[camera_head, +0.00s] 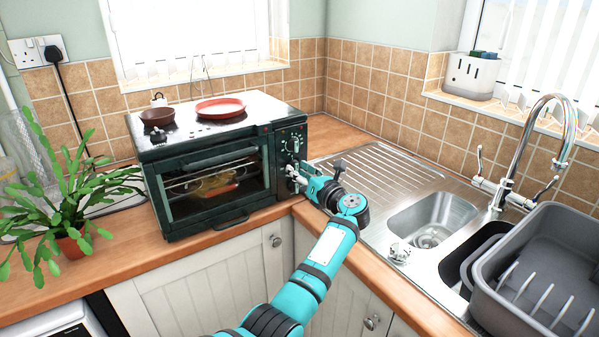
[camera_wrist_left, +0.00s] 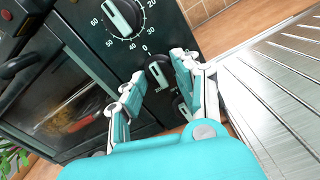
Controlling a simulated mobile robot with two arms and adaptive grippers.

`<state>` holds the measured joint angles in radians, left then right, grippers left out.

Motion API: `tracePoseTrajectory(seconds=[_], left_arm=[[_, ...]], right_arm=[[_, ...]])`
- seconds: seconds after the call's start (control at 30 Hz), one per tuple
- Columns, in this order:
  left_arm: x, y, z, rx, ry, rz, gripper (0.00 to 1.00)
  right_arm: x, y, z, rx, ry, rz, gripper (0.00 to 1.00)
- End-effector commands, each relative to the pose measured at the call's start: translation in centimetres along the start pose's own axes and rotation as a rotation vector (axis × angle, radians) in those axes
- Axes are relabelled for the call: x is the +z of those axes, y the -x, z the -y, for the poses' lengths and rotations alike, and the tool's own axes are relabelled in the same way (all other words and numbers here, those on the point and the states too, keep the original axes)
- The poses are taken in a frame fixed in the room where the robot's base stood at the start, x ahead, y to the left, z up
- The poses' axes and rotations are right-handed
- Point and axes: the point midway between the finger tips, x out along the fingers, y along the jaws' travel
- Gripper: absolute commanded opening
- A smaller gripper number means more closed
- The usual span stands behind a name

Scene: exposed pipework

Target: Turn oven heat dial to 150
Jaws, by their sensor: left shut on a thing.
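The oven (camera_head: 215,165) stands on the counter with a column of dials on its right-hand panel. My left gripper (camera_head: 293,178) is at the lower part of that panel. In the left wrist view my left gripper (camera_wrist_left: 158,68) has one finger on each side of the middle dial (camera_wrist_left: 159,74) and is shut on it. Markings around that dial are hidden or too small to read. The top dial (camera_wrist_left: 123,17) has a white pointer strip and a scale with 0, 20, 40, 50 and 60. A lower dial (camera_wrist_left: 181,109) is partly hidden by a finger. My right gripper is out of view.
A red plate (camera_head: 220,107) and a brown bowl (camera_head: 158,116) are on the oven top. A potted plant (camera_head: 72,243) stands left of the oven.

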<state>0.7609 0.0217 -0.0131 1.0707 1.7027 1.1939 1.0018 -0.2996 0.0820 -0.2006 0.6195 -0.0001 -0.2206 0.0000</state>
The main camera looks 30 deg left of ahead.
Motion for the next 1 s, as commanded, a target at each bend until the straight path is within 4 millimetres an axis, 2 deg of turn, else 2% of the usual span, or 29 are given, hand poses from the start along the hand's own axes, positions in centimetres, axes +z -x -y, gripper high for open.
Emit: tracePoseTrajectory(seconds=[0.37,1.0], left_arm=[[0.2,0.1,-0.1,-0.002,-0.291,-0.002,0.0],[0.4,0.1,-0.1,-0.003,-0.902,0.0,0.0]], right_arm=[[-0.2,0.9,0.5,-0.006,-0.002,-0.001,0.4],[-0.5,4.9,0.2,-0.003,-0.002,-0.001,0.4]])
